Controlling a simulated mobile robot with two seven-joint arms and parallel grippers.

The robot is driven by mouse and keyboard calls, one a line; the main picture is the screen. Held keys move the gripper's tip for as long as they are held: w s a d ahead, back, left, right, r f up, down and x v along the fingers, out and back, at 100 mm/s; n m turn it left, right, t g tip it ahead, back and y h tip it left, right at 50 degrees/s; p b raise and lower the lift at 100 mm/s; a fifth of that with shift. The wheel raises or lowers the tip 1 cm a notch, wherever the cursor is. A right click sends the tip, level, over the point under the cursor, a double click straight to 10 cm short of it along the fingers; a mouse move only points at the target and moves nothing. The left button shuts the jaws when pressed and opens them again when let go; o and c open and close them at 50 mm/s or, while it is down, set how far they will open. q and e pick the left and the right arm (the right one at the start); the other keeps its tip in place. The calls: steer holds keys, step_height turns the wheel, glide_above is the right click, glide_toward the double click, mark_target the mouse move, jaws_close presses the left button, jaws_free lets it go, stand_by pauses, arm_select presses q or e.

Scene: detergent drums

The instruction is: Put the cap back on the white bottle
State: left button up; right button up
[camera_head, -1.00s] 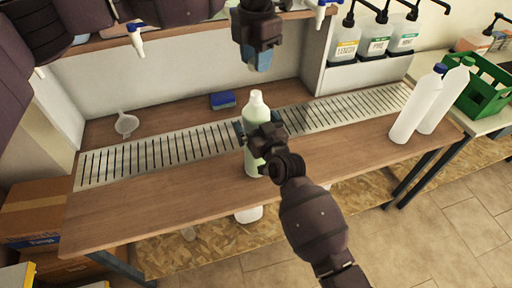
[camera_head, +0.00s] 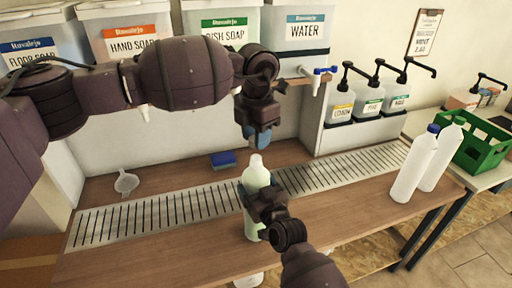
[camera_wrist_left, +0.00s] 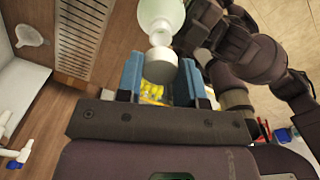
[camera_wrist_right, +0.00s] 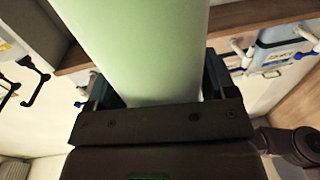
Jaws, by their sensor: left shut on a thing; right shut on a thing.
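The uncapped bottle (camera_head: 257,178), whitish with a pale green tint, is upright near the front edge of the bench. My right gripper (camera_head: 264,203) is shut around its body; the bottle fills the right wrist view (camera_wrist_right: 140,50). My left gripper (camera_head: 257,140) is just above the bottle's mouth, pointing down. In the left wrist view it is shut on a whitish cap (camera_wrist_left: 160,66) between its blue fingertips. The bottle's neck (camera_wrist_left: 160,38) shows right beside the cap; I cannot tell whether they touch. The cap is hidden in the head view.
A slotted metal strip (camera_head: 165,213) runs along the bench. A blue sponge (camera_head: 223,160) and a funnel (camera_head: 126,182) lie behind. Two capped white bottles (camera_head: 412,170) stand at the right, near a green crate (camera_head: 482,150).

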mark_target(255, 177)
arm_select(q)
steer(key=shift+f, duration=1.1)
steer(key=shift+f, duration=0.85)
steer(key=shift+f, duration=0.6)
